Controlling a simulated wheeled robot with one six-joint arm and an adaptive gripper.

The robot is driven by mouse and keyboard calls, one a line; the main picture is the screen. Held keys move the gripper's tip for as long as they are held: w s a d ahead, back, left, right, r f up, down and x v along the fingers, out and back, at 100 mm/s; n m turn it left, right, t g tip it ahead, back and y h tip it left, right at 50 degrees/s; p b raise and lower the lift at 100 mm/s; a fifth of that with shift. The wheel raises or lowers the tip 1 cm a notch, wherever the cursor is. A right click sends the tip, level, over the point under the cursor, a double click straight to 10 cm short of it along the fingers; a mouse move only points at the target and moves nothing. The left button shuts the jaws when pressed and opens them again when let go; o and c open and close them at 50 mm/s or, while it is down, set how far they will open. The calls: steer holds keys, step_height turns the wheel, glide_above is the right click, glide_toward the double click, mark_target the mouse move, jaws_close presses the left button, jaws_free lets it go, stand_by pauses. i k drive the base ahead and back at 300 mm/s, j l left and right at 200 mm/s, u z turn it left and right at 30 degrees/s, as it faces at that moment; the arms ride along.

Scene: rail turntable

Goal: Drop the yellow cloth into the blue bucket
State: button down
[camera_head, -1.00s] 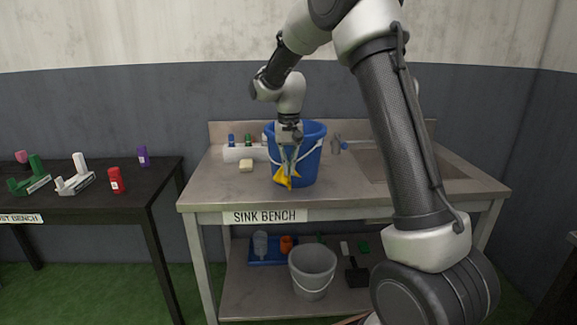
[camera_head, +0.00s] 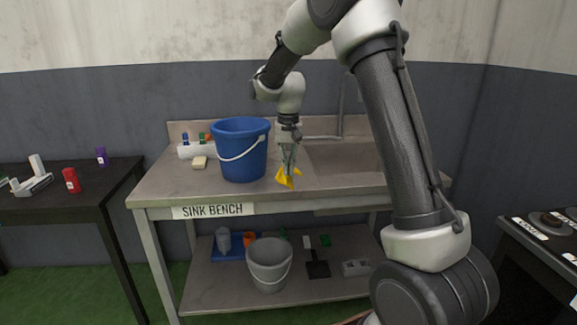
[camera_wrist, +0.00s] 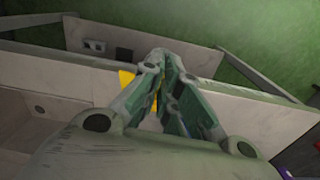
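In the wrist view a bit of the cloth (camera_wrist: 126,79) shows at the left of my gripper's fingertips (camera_wrist: 164,62), which are close together. My gripper is shut on the cloth. The blue bucket (camera_head: 238,155) stands upright on the sink bench with its white handle hanging down the front. It is open at the top. The cloth is apart from it in the picture and lower than its rim.
The sink bench (camera_head: 165,185) has a sink (camera_head: 345,157) at the right, with a faucet. A sponge (camera_head: 200,162) and a white caddy (camera_head: 190,150) are left of the bucket. A grey bucket (camera_head: 268,268) stands on the lower shelf. Dark tables flank the bench.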

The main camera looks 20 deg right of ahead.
mark_target(242, 142)
steer(key=i+l, duration=0.4)
steer(key=i, duration=0.15)
steer(key=i+j+z, duration=0.1)
steer(key=i+j, duration=0.25)
steer(key=i, duration=0.2)
steer(key=i+j+z, duration=0.1)
steer(key=j, duration=0.2)
steer(key=i+j+z, duration=0.15)
steer(key=j, duration=0.15)
steer(key=j+z, duration=0.1)
steer(key=j, duration=0.2)
